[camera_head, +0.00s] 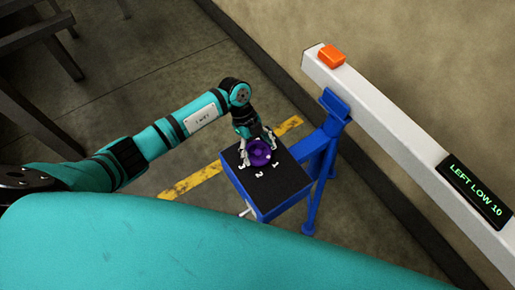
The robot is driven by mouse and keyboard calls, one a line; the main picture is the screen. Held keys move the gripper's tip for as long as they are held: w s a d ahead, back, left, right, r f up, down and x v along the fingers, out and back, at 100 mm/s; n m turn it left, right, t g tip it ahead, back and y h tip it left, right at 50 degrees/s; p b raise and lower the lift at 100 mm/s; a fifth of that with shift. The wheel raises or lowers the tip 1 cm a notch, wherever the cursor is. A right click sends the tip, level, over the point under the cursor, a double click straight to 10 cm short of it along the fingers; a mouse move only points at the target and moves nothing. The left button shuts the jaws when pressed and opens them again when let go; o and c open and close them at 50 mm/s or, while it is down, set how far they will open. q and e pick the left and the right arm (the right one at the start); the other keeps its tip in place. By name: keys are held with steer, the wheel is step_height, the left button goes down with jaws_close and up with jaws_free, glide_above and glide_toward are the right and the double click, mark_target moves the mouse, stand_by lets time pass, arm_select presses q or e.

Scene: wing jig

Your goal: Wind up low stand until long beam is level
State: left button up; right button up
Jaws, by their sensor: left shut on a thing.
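The long beam (396,144) is white and runs from the upper middle to the lower right. Its display (475,191) reads "LEFT LOW 10" in green. My left gripper (256,151) is shut on the purple knob from above. My right gripper is not in view.
An orange block (331,57) sits on the beam's upper end. A small metal handle (244,212) sticks out low on the box. A wall runs behind the beam. Yellow tape (190,181) marks the floor, and dark furniture (35,40) stands at the upper left.

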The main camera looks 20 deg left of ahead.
arm_select(q)
steer(key=m+b, duration=0.1)
steer(key=m, duration=0.1)
steer(key=m+g+y+b, duration=0.1)
steer(key=m, duration=0.2)
steer(key=shift+w+f+g+b, duration=0.1)
steer(key=shift+w+g+b, duration=0.05)
steer(key=shift+g+b, duration=0.2)
steer(key=m+y+b, duration=0.1)
steer(key=m+b, duration=0.1)
steer(key=m, duration=0.1)
steer(key=shift+d+m, duration=0.1)
steer(key=shift+m, duration=0.2)
steer(key=shift+m+g+y+b, duration=0.25)
steer(key=shift+m+y+b, duration=0.3)
steer(key=shift+m, duration=0.25)
steer(key=o, duration=1.1)
steer(key=shift+r, duration=0.2)
steer(key=v, duration=1.2)
steer(key=shift+f, duration=0.1)
